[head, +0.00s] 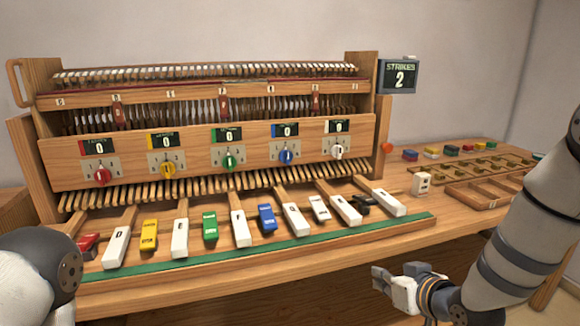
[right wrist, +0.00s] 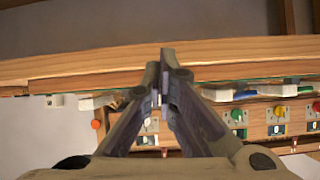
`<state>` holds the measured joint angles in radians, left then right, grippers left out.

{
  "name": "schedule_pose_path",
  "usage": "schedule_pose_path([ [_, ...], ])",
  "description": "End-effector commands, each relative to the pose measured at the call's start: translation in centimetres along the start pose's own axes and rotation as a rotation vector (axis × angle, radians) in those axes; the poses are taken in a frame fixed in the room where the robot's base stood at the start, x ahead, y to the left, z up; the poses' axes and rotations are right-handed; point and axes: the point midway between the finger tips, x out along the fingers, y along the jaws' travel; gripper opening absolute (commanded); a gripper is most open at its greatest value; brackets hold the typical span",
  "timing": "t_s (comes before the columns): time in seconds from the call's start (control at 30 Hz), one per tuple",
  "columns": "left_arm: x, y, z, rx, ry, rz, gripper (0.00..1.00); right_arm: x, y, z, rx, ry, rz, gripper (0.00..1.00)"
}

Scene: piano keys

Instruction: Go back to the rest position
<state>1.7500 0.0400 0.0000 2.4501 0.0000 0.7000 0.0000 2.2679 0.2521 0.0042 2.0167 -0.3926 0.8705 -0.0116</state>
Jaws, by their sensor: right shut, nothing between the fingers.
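My right gripper (head: 393,278) is in front of and below the wooden bench's front edge, right of the middle in the head view. Its fingers are together and empty, also in the right wrist view (right wrist: 162,62). It touches no key. The row of keys lies behind it: white keys such as one marked D (head: 116,247), a red key (head: 87,245), a yellow key (head: 149,235), a green key (head: 210,227) and a blue key (head: 267,219). My left arm shows only as a link at the lower left; its gripper is outside the picture.
A green strip (head: 255,250) runs along the keys' front. The wooden cabinet (head: 60,165) carries coloured knobs and displays reading 0. A screen (head: 398,76) reads STRIKES 2. Trays (head: 485,192) and small coloured blocks lie on the bench at right.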

Motion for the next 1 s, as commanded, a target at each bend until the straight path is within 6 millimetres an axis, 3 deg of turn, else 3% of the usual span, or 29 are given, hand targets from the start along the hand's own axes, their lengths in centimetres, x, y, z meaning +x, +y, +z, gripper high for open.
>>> schedule_pose_path([
  [0.03,0.1,0.0,0.1,0.000,-0.002,0.000,0.00,-0.6,-0.8,5.4,0.028,-0.122,0.006,0.00],
  [0.13,0.1,0.0,0.1,0.000,-0.002,0.000,0.00,-3.4,-2.2,15.0,0.082,-0.356,0.031,0.00],
  [0.2,0.1,0.0,0.0,0.000,-0.002,0.000,0.00,-6.6,-3.3,21.2,0.114,-0.522,0.054,0.00],
  [0.3,0.0,0.0,0.0,0.000,-0.001,0.000,0.00,-12.4,-4.6,28.7,0.149,-0.754,0.092,0.00],
  [0.4,0.0,0.0,0.0,0.000,-0.001,0.000,0.00,-18.2,-5.6,33.8,0.169,-0.945,0.130,0.00],
  [0.5,0.0,0.0,0.0,0.000,-0.001,0.000,0.00,-22.5,-6.3,36.5,0.178,-1.073,0.157,0.00],
  [0.6,0.0,0.0,0.0,0.000,-0.001,0.000,0.00,-24.6,-6.5,37.5,0.181,-1.133,0.172,0.00],
  [1.0,0.0,0.0,0.0,0.000,-0.001,0.000,0.00,-24.9,-6.5,37.7,0.181,-1.143,0.175,0.00],
])
